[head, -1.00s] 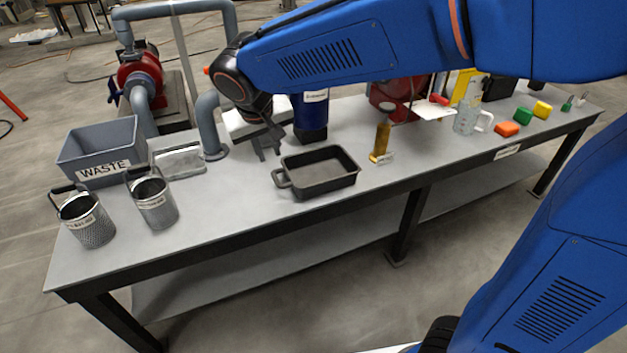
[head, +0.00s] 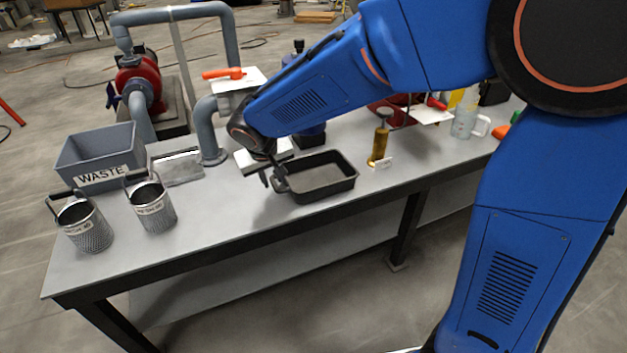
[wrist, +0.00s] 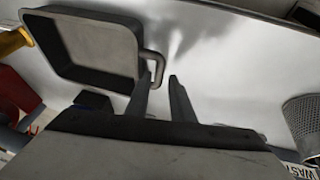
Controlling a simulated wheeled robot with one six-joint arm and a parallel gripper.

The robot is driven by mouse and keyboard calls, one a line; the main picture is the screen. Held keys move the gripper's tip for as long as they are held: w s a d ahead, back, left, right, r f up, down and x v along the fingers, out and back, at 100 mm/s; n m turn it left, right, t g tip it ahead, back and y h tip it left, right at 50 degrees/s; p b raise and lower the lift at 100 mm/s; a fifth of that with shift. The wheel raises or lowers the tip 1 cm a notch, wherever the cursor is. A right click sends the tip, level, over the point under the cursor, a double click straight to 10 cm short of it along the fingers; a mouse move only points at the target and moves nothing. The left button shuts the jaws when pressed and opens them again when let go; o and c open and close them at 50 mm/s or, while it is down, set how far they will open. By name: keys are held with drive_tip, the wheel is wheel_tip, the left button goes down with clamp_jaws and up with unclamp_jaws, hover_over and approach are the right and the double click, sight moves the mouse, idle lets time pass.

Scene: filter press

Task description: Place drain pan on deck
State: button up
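The drain pan (head: 322,190) is a black rectangular tray with a loop handle at its left end, sitting flat and empty on the grey bench top (head: 222,212). It also shows in the wrist view (wrist: 90,42), with its handle (wrist: 161,65) pointing toward my fingers. My gripper (head: 272,182) is low over the bench at the pan's handle end. In the wrist view my gripper (wrist: 159,82) has its two fingers apart, with the handle's end near the left fingertip and the gap. I cannot tell whether a finger touches the handle. No surface labelled deck is readable.
A grey WASTE bin (head: 100,158) and two mesh baskets (head: 84,228) (head: 153,207) stand at the left. A flat metal tray (head: 178,168) and a pipe (head: 208,135) are behind. An amber cylinder (head: 379,142) stands right of the pan. The bench front left of the pan is clear.

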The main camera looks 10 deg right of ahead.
sight(274, 182)
drive_tip(key=x, duration=0.5)
drive_tip(key=shift+w+d, duration=0.1)
drive_tip(key=shift+w, duration=0.05)
clamp_jaws()
